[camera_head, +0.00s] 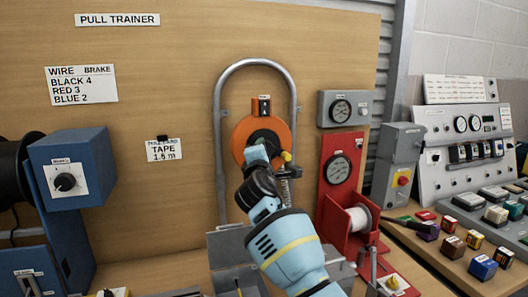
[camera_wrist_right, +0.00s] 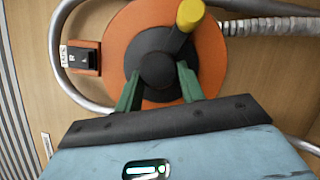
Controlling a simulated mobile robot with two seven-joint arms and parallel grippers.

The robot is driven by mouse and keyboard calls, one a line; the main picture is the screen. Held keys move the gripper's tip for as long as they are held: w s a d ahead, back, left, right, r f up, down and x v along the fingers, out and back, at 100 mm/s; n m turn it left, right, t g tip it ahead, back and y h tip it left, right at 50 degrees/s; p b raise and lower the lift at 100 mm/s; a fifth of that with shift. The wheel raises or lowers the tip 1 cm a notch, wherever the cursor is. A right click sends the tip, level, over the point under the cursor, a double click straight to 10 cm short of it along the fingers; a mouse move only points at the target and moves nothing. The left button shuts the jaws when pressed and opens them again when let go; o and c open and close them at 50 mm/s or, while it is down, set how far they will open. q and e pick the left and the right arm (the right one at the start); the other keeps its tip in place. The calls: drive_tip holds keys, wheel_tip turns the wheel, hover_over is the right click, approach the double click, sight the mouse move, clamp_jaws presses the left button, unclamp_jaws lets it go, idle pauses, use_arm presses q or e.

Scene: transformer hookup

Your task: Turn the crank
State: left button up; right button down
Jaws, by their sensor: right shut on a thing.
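The crank is a dark hub (camera_wrist_right: 157,68) with a short dark arm and a yellow knob (camera_wrist_right: 190,14), in front of an orange disc (camera_wrist_right: 122,35) on the wooden panel. In the head view the orange disc (camera_head: 240,140) is at the centre and the yellow knob (camera_head: 286,156) is at its lower right. My right gripper (camera_wrist_right: 158,74) has its green fingers on either side of the hub, shut on it. In the head view my right gripper (camera_head: 259,152) covers part of the hub. My left gripper is in neither view.
A grey bent tube (camera_head: 219,130) arches around the disc. A red stand with a gauge (camera_head: 338,168) and a spool (camera_head: 358,219) stands close to the right of my arm. A blue box with a knob (camera_head: 67,180) is at left.

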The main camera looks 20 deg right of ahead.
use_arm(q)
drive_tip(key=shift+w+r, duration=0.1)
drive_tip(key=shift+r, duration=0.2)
use_arm(e)
drive_tip(key=shift+r+m, duration=0.35)
drive_tip(key=shift+m, duration=0.15)
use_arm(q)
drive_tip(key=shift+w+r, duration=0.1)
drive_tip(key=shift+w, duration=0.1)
use_arm(e)
drive_tip(key=shift+g, duration=0.3)
drive_tip(key=c, duration=0.9)
unclamp_jaws()
drive_tip(key=shift+d+f, duration=0.1)
drive_tip(key=shift+f, duration=0.05)
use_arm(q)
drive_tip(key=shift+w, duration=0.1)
use_arm(e)
drive_tip(key=shift+s+f, duration=0.1)
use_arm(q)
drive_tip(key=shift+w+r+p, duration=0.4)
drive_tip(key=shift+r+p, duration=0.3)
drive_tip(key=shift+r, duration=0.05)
use_arm(e)
drive_tip(key=v, duration=0.7)
drive_tip(key=shift+s, duration=0.3)
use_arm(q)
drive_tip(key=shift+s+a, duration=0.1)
use_arm(e)
drive_tip(key=shift+a, duration=0.2)
